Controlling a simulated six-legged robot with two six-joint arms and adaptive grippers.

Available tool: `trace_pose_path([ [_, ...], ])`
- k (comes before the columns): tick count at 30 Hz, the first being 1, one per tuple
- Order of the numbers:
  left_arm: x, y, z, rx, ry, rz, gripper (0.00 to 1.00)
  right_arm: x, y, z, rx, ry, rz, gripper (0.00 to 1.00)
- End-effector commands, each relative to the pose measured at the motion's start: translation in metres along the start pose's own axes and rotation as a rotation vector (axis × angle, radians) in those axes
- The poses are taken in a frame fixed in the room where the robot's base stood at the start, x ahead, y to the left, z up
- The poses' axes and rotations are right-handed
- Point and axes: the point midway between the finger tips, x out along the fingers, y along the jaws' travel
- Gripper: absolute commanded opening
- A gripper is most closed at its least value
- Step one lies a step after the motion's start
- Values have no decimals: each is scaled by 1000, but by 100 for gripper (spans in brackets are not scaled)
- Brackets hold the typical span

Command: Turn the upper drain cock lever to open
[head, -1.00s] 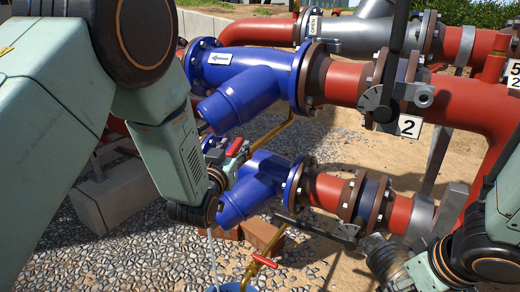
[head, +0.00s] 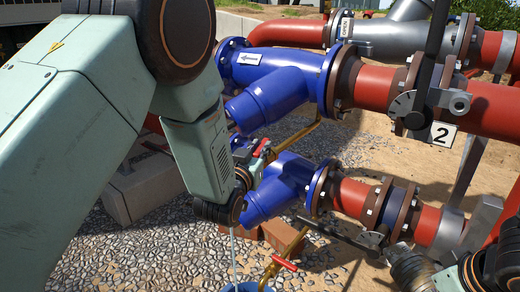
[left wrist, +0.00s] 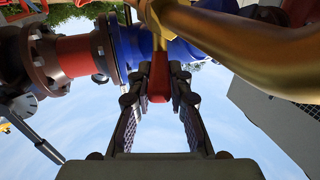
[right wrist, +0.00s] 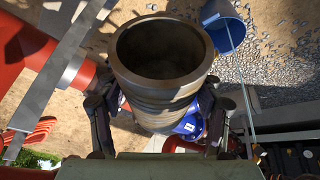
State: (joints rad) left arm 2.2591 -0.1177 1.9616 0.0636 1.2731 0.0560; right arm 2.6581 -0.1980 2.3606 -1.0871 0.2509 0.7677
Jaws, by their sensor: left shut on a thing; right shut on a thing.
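The upper drain cock's red lever (head: 262,148) shows beside the blue strainers, partly hidden by my left gripper (head: 248,152). In the left wrist view the red lever (left wrist: 158,75) sits between the two fingers of my left gripper (left wrist: 158,95), which is shut on it; brass (left wrist: 225,40) passes above. My right gripper (right wrist: 158,112) is shut on a brown ribbed cup (right wrist: 160,95), with its mouth facing the wrist camera and a finger on either side. The lower drain cock's red lever (head: 285,264) is on a brass pipe near the ground.
The upper blue strainer (head: 270,95) and lower blue strainer (head: 275,185) join red pipes. A blue bucket (head: 248,287) stands at the bottom, also in the right wrist view (right wrist: 226,32). A concrete block (head: 140,185) and bricks (head: 283,236) stand nearby on gravel.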

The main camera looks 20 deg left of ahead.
Motion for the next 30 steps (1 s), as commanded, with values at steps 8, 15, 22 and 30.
trace_pose_path([
  [8, 0, -1, 0, -1, -2, 10, 0, -1, 0, -1, 0, 1, 0, 27],
  [15, 0, -2, 0, -2, -2, 89, 0, -6, 0, -3, -1, 1, 0, 27],
  [22, 0, 0, 0, -1, -1, 111, 0, -6, 1, -3, 0, 1, 0, 27],
  [30, 0, 0, 0, 0, -1, 110, 26, -6, 1, -3, 1, 1, 0, 27],
])
